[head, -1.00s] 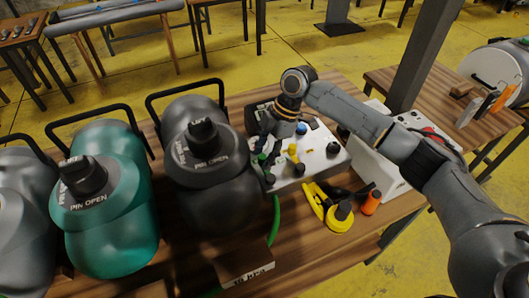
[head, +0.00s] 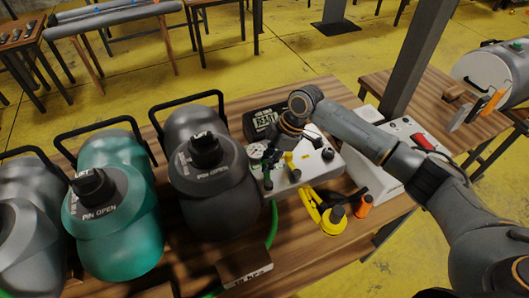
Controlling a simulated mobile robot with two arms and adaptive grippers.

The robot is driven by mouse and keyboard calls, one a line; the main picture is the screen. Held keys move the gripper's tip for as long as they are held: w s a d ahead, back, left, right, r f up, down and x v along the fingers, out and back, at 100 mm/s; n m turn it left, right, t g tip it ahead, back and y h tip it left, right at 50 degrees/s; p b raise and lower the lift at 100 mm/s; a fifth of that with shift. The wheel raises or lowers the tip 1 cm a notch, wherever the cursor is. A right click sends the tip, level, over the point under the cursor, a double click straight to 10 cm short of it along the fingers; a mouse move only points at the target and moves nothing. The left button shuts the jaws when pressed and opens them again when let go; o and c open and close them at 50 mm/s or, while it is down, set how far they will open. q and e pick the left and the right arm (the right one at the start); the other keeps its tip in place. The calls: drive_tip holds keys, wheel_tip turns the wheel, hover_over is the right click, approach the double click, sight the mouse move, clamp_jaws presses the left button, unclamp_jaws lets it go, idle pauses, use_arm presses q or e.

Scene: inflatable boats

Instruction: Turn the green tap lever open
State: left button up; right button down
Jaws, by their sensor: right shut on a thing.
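The green tap lever (head: 268,167) is at the left end of the white tap block (head: 326,168), on the wooden bench, largely hidden by my right gripper. My right gripper (head: 272,155) reaches in from the right over the block and is shut at the green lever. The fingertips are small and dark, so the exact contact is hard to see. My left gripper is not in view.
Grey and teal cylinders, including a dark one (head: 215,195), stand left of the block. A digital display (head: 264,122) is behind the gripper. A yellow tool (head: 333,218) and an orange-bodied item (head: 363,206) lie in front. A white panel box (head: 400,170) stands to the right.

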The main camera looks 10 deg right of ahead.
drive_tip(key=m+p, duration=0.2)
drive_tip(key=s+d+m+t+p, duration=0.1)
drive_tip(key=m+p, duration=0.1)
drive_tip(key=p, duration=0.1)
drive_tip(key=d+m+t+p, duration=0.1)
drive_tip(key=m+p, duration=0.1)
drive_tip(key=p, duration=0.1)
drive_tip(key=shift+s+d+r+h, duration=0.25)
drive_tip(key=shift+r+h, duration=0.05)
drive_tip(key=shift+h, duration=0.1)
drive_tip(key=shift+s+d+f+m+t+h+p, duration=0.15)
drive_tip(key=shift+d+m+t+p, duration=0.1)
drive_tip(key=shift+m+p, duration=0.5)
drive_tip(key=shift+s+d+f+m+t+h+p, duration=0.15)
drive_tip(key=shift+m+t+p, duration=0.1)
drive_tip(key=shift+m+p, duration=0.45)
